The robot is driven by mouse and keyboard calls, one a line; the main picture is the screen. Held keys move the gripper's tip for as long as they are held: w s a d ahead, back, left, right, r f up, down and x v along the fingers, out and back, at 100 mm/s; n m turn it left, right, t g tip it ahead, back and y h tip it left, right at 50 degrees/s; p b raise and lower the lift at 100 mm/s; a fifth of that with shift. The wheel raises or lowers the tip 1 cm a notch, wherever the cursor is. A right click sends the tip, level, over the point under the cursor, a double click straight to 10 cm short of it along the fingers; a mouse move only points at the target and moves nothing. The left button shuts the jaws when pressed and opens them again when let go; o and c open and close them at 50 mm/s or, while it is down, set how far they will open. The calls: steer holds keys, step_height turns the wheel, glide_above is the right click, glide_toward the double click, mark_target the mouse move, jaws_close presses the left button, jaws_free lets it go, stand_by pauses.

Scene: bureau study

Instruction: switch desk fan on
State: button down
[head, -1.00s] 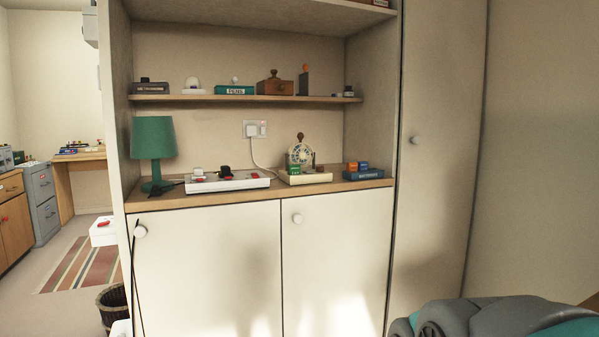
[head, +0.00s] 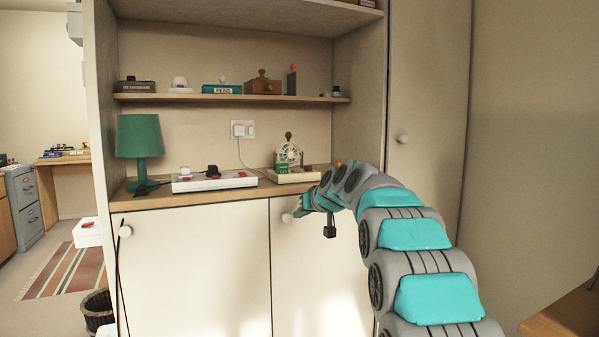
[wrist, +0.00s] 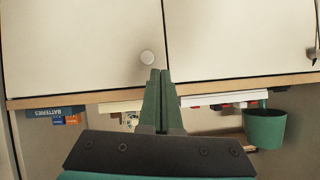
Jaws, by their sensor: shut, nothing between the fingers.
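I cannot make out a desk fan for certain. A round, pale dial-like thing (head: 288,155) stands on a cream base (head: 296,176) on the counter; it may be a fan or a telephone. To its left lies a white power strip (head: 240,181) with red switches and plugs; it also shows in the wrist view (wrist: 225,99).
A green lamp (head: 140,138) stands at the counter's left. The upper shelf (head: 230,98) holds several small items. A wall socket (head: 242,129) has a cable running down. A blue batteries box (wrist: 52,112) sits beside the cream base. A wicker bin (head: 97,310) stands at lower left.

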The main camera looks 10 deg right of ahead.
steer(key=w+d+r+t+y, duration=0.1)
steer(key=w+d+r+t, duration=0.1)
steer(key=w+r+t, duration=0.2)
steer(key=w+d+r+n+t+y+b, duration=0.1)
steer(key=w+d+r+t, duration=0.2)
steer(key=w+r, duration=0.3)
steer(key=w+t, duration=0.1)
steer(key=w, duration=0.3)
steer(key=shift+w+r, duration=0.15)
steer(key=shift+r, duration=0.15)
steer(key=shift+r, duration=0.1)
